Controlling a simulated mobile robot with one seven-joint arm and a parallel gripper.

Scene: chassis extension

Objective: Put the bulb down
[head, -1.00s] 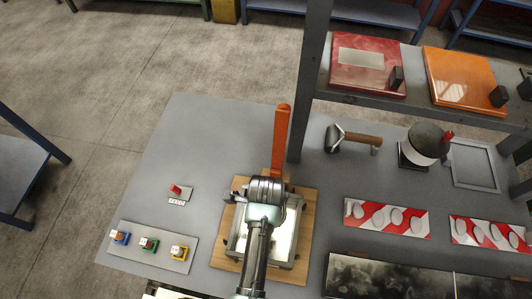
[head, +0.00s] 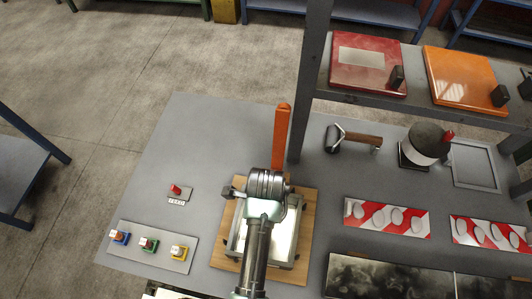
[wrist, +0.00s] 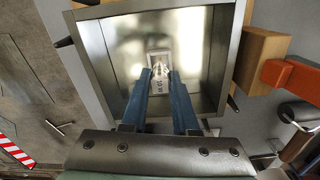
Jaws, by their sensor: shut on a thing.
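My gripper (wrist: 160,75) points down into a square metal tray (wrist: 118,75), its two blue fingers close together. It is shut on a small pale thing (wrist: 159,62) between the fingertips, probably the bulb, though its shape is mostly hidden. A small light square with dark lettering shows around and behind the fingertips; I cannot tell whether the held thing touches it. In the head view my wrist covers the fingers and part of the tray (head: 287,263), which sits on a wooden board (head: 308,220).
An orange upright bar (head: 281,135) stands just behind the tray. To the left are a small plate with a red piece (head: 176,190) and a panel (head: 140,233) with blue, green and yellow sockets. A shelf post (head: 312,80) rises right of the bar. The table's back left is clear.

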